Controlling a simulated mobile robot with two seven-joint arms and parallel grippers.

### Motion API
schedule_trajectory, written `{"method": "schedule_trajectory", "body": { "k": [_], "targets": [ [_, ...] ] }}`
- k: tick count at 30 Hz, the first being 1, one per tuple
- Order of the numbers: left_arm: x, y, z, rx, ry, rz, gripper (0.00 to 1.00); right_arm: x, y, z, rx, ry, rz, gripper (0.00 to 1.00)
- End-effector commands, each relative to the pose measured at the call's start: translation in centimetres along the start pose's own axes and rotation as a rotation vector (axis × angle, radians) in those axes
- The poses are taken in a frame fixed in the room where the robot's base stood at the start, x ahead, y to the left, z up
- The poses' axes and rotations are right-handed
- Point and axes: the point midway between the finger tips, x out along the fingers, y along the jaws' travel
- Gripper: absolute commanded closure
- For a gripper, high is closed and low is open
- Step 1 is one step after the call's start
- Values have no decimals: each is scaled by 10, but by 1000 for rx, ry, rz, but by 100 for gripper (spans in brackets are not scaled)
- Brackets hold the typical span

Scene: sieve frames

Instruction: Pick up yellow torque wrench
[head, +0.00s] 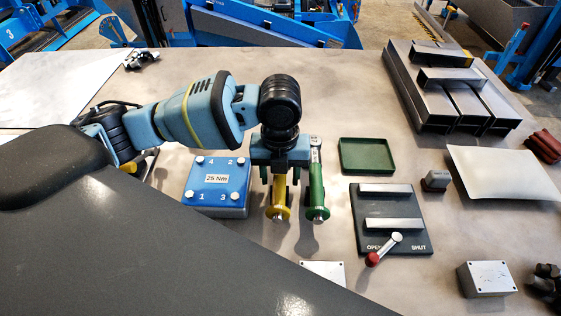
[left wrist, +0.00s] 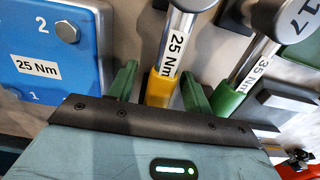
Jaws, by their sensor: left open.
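The yellow torque wrench (head: 279,206) lies on the table with its handle end toward the front. In the left wrist view its yellow handle (left wrist: 158,89) and its metal shaft with a "25 Nm" label show. My left gripper (head: 279,186) is over it, pointing down. In the left wrist view the gripper's two green fingers (left wrist: 160,84) are open, one on each side of the yellow handle. I cannot tell whether they touch it. The gripper body hides part of the wrench in the head view. My right gripper is not in view.
A green wrench (head: 317,190), labelled "35 Nm", lies close on the right. A blue "25 Nm" block (head: 215,183) with numbered bolts stands on the left. A green tray (head: 366,156) and a dark OPEN/SHUT plate (head: 412,239) with a red-knobbed lever are further right.

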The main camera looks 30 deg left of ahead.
Motion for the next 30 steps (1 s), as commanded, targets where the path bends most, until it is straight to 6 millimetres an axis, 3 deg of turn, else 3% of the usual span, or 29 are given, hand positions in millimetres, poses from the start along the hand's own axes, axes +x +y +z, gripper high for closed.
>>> {"method": "schedule_trajectory", "body": {
  "k": [10,21,30],
  "targets": [
    [8,0,0,0,-1,1,50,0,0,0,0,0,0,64],
    [8,0,0,0,-1,1,98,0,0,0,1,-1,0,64],
    [7,0,1,0,-4,-2,100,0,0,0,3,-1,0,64]
  ]
}}
